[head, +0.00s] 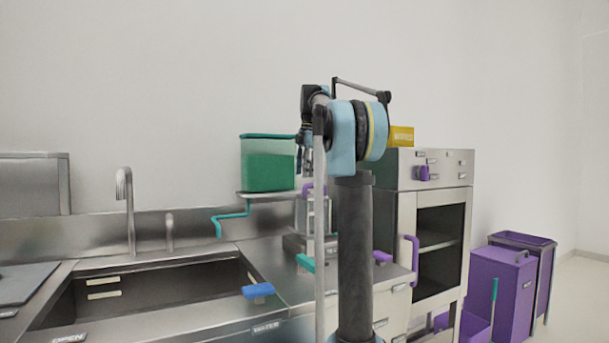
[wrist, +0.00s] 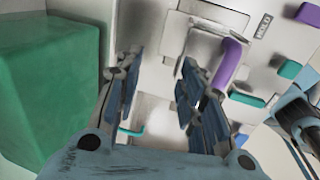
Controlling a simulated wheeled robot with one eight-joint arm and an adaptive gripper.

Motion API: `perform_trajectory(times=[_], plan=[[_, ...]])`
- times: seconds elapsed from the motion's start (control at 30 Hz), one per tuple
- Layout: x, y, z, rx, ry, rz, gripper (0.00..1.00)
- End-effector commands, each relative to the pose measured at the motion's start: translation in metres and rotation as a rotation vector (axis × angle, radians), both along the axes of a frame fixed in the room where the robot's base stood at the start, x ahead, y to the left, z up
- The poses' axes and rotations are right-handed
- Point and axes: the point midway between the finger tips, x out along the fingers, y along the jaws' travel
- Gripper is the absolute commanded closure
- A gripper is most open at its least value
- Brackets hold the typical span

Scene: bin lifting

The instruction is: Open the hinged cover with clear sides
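A metal-framed box with clear-looking sides (head: 303,214) stands on the counter, partly hidden behind my arm; I take it to be the hinged cover. A purple handle (head: 308,188) shows at its top. In the wrist view a curved purple handle (wrist: 231,62) lies just right of the right finger, next to a grey metal frame (wrist: 212,14). Whether the cover is lifted is hard to tell. My gripper (head: 307,170) points down above the box, and its fingers are spread and empty in the wrist view (wrist: 160,68). I see no contact with the handle.
A green-filled container (head: 267,168) stands on a raised shelf left of my gripper, close by in the wrist view (wrist: 45,90). A teal crank (head: 232,214) sticks out below it. A sink (head: 150,292) lies left, and a steel oven cabinet (head: 440,185) right.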

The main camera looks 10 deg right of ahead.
Motion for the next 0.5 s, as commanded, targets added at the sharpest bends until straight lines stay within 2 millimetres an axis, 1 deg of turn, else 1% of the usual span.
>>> perform_trajectory(times=[0.5], plan=[[-0.014, -0.005, 0.079, 0.0, 0.001, -0.001, 0.64]])
